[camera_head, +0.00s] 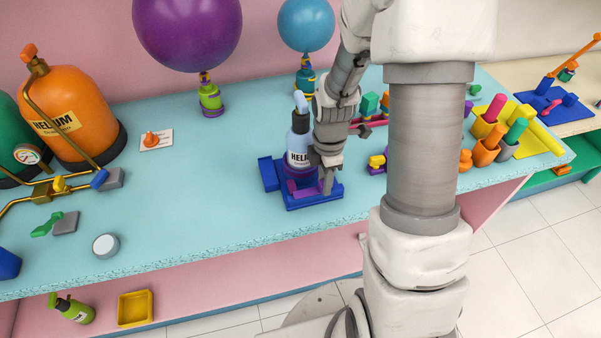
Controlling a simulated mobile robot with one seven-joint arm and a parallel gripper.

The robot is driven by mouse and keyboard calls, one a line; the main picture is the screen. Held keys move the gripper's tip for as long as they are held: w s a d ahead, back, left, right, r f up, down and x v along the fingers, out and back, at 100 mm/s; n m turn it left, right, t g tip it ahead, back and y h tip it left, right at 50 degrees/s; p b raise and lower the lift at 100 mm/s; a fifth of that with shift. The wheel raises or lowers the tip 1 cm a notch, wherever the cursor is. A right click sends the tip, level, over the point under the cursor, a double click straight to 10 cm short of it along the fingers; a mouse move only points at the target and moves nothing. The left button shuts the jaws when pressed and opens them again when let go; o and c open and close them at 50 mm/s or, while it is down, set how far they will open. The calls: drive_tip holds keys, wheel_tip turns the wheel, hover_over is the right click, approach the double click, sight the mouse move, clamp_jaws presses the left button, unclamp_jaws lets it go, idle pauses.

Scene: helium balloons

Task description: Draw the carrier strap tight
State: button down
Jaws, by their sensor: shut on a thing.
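The blue carrier (312,201) sits on the light-blue counter near its front edge. A pale-blue helium bottle (298,143) stands upright in it. A purple strap (291,186) shows low around the bottle's front, partly hidden behind the gripper. My gripper (327,184) points down over the carrier's right side, just right of the bottle. It is shut on what appears to be the strap's end, which its fingers mostly hide. I cannot tell how tight the strap is.
An orange helium tank (68,112) and brass pipes stand at the left. Purple (188,28) and blue (306,22) balloons rise behind the carrier. Yellow and purple parts (377,162) lie just right of it. The counter (190,195) left of the carrier is mostly clear.

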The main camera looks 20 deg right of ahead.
drive_tip(key=c, duration=0.6)
unclamp_jaws()
drive_tip(key=shift+d, duration=0.1)
drive_tip(key=shift+o, duration=0.2)
drive_tip(key=shift+r, duration=0.1)
wheel_tip(320, 180, up, 17)
drive_tip(key=p, duration=1.3)
drive_tip(key=shift+r+p, duration=0.15)
drive_tip(key=shift+p, duration=0.2)
drive_tip(key=s+a+r+m+t+b, duration=0.2)
drive_tip(key=s+r+m+b, duration=0.1)
drive_tip(key=s+r+m, duration=0.4)
drive_tip(key=s+a+r+m+t+b, duration=0.2)
drive_tip(key=s+r+m, duration=0.5)
drive_tip(key=m, duration=0.4)
drive_tip(key=shift+a+r+t+b, duration=0.4)
drive_tip(key=shift+r+t+b, duration=0.3)
drive_tip(key=shift+b, duration=0.55)
